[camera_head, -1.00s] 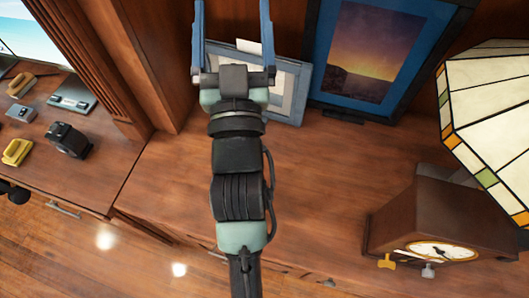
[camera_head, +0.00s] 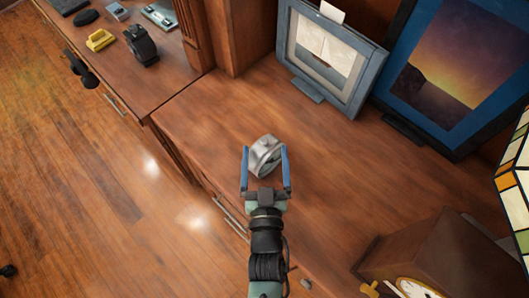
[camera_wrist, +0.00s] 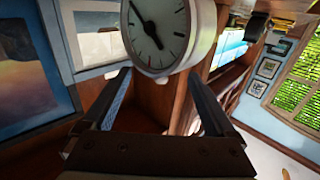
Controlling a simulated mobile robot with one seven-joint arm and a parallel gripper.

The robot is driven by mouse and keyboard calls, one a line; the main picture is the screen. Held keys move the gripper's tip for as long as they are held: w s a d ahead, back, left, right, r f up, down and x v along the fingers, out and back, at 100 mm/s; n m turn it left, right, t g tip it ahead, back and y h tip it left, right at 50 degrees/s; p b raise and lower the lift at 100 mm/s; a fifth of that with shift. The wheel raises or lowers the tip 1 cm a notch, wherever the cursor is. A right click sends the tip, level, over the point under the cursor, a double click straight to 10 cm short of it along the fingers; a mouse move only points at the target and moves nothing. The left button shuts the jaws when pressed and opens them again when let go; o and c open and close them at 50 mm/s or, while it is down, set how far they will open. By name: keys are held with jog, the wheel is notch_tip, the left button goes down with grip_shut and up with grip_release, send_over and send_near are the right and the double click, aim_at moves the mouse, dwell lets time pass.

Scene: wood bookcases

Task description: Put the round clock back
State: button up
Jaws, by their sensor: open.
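The round clock (camera_head: 265,157) shows as a small silver-grey body between the blue fingertips of my gripper (camera_head: 264,149) in the head view, over the front part of the wooden cabinet top. In the wrist view the clock (camera_wrist: 157,32) has a white dial with dark hands, cut off by the top edge. It lies just past the fingertips of my open gripper (camera_wrist: 160,74). I see no clear contact between fingers and clock. Its underside is hidden in the head view.
A grey-blue picture frame (camera_head: 331,62) and a blue-framed sunset picture (camera_head: 450,70) stand at the back. A wooden clock (camera_head: 440,262) is at the lower right, below a stained-glass lamp (camera_head: 515,185). A desk (camera_head: 112,62) with small items is upper left. The cabinet top's middle is clear.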

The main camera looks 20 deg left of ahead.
jog(key=shift+p+x, duration=0.35)
jog(key=shift+x, duration=2.95)
